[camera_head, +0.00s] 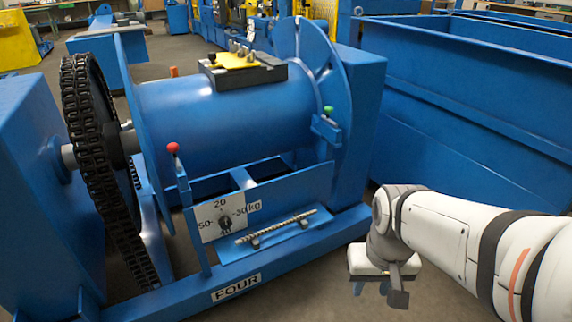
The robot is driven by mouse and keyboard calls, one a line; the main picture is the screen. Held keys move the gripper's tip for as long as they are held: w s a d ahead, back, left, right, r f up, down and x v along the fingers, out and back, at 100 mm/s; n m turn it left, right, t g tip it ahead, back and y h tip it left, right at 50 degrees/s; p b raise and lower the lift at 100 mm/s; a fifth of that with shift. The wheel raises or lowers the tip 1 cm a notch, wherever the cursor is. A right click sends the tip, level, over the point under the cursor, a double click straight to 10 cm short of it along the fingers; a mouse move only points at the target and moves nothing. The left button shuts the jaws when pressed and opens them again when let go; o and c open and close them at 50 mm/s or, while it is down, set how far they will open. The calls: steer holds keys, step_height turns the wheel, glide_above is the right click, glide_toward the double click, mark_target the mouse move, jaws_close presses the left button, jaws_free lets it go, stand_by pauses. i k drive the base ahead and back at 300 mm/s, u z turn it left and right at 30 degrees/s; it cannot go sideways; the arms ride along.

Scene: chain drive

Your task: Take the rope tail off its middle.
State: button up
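A short twisted rod that looks like the rope tail (283,224) lies on two small dark rests on the blue front shelf of the drum stand. It runs slightly uphill to the right, and its middle spans the gap between the rests. My gripper (378,291) hangs to the right of the shelf, apart from the rope tail. Its two dark fingers are spread, with nothing seen between them. The fingertips are small in this view.
A blue drum (225,115) with round flanges stands behind the shelf. A chain wheel (88,140) is at left. A blue bin (470,110) is at right.

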mark_target(276, 226)
steer(key=i, duration=1)
steer(key=z, duration=0.05)
